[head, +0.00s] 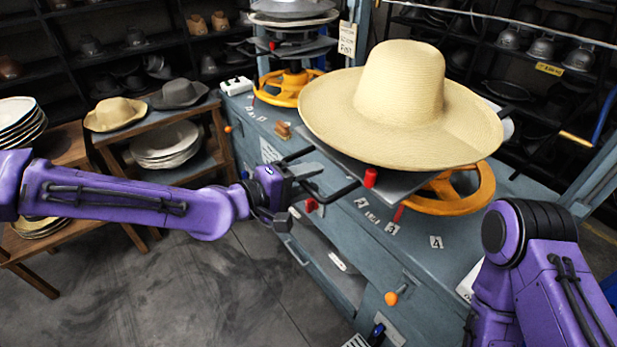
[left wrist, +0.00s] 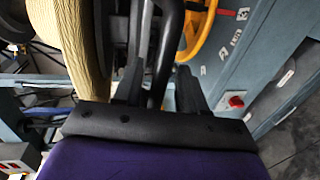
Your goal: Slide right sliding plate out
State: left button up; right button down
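The right sliding plate (head: 395,181) is a flat grey plate under a wide straw hat (head: 400,90) on the press. A black bar handle (head: 341,193) sticks out from its near-left side. My left gripper (head: 303,183) is at this handle. In the left wrist view the handle bar (left wrist: 168,45) runs between the two fingers of my left gripper (left wrist: 160,75). The bar lies close to both fingers, but I cannot tell whether they clamp it. My right arm shows at the lower right; its gripper is out of view.
An orange handwheel (head: 462,203) sits below the plate on the blue-grey press bench (head: 455,265). A second orange wheel (head: 290,88) stands further back. A wooden table (head: 215,130) with hats and plates is on the left. The floor (head: 200,280) in front is clear.

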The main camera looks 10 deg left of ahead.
pick_arm(q)
jog(key=shift+s+a+r+p, duration=0.25)
jog(key=shift+a+r+p, duration=0.05)
jog(key=shift+a+p, duration=0.05)
jog(key=p+v, duration=0.7)
jog(key=v, duration=0.3)
jog(key=shift+f, duration=0.25)
